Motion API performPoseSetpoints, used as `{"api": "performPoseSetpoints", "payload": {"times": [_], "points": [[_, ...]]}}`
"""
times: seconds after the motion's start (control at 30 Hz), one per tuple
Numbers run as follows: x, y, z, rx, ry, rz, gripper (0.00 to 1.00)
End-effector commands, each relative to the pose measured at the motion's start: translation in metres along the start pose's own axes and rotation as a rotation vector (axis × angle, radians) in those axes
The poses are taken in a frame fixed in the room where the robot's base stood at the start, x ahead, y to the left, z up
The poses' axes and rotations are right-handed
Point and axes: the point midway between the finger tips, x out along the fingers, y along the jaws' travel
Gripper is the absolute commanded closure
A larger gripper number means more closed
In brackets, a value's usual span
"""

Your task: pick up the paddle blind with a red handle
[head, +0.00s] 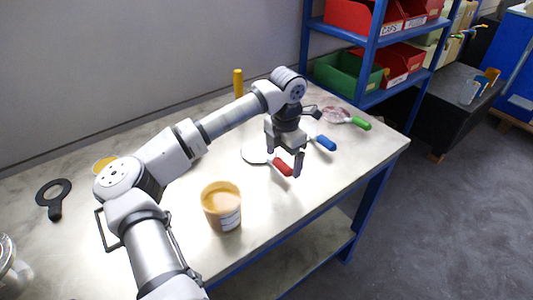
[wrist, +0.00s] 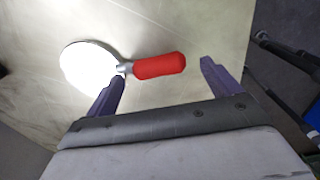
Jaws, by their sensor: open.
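The paddle blind with a red handle lies on the workbench; its red handle (head: 282,167) points right and toward the front edge in the head view. In the wrist view the red handle (wrist: 159,66) and the bright disc (wrist: 88,68) both show. My gripper (head: 284,166) is open and empty. In the wrist view its fingers (wrist: 162,75) appear on either side of the red handle, with the left fingertip near the metal neck. The height above the handle is hard to tell.
A blue-handled paddle (head: 326,143) lies just right of my gripper, and a green-handled one (head: 360,123) farther right. A tan tub (head: 222,208) stands nearer the front. A black ring paddle (head: 54,196) lies at left. A blue shelf (head: 370,50) with bins stands behind.

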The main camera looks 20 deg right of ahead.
Motion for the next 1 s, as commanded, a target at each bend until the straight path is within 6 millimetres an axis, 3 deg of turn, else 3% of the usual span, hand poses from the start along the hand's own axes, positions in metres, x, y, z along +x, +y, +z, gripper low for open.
{"api": "performPoseSetpoints", "payload": {"times": [0.2,0.47,1.0], "points": [[0.024,0.001,0.001,0.0,0.0,-0.001,0.11],[0.027,0.001,0.001,0.0,0.0,0.001,0.11],[0.026,0.001,0.001,0.0,0.0,0.001,0.8]]}}
